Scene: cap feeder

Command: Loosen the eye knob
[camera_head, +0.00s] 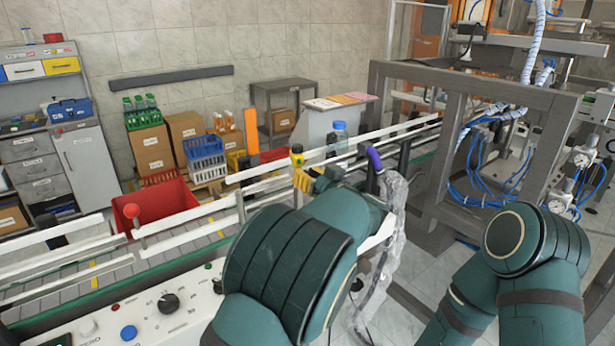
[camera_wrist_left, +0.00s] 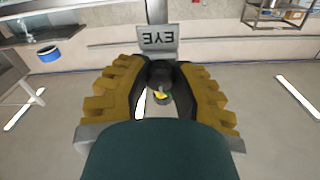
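The eye knob (camera_wrist_left: 161,74) is a small dark knob in the left wrist view, in front of a grey plate marked EYE (camera_wrist_left: 158,40) that reads upside down. My left gripper (camera_wrist_left: 160,82) has ochre ribbed fingers on both sides of the knob. Their dark inner faces meet the knob with no clear gap, so it looks shut on it. A bit of yellow shows just below the knob. In the head view my left gripper (camera_head: 305,180) is at the conveyor rails, partly hidden by my left arm. My right gripper is out of view.
White conveyor rails (camera_head: 190,222) run past the left gripper. A black-and-yellow piece (camera_head: 297,156) stands just beyond it. A control panel with a blue button (camera_head: 128,333) is at the lower left. A red bin (camera_head: 160,200) stands behind the rails, and a grey frame (camera_head: 450,150) rises at right.

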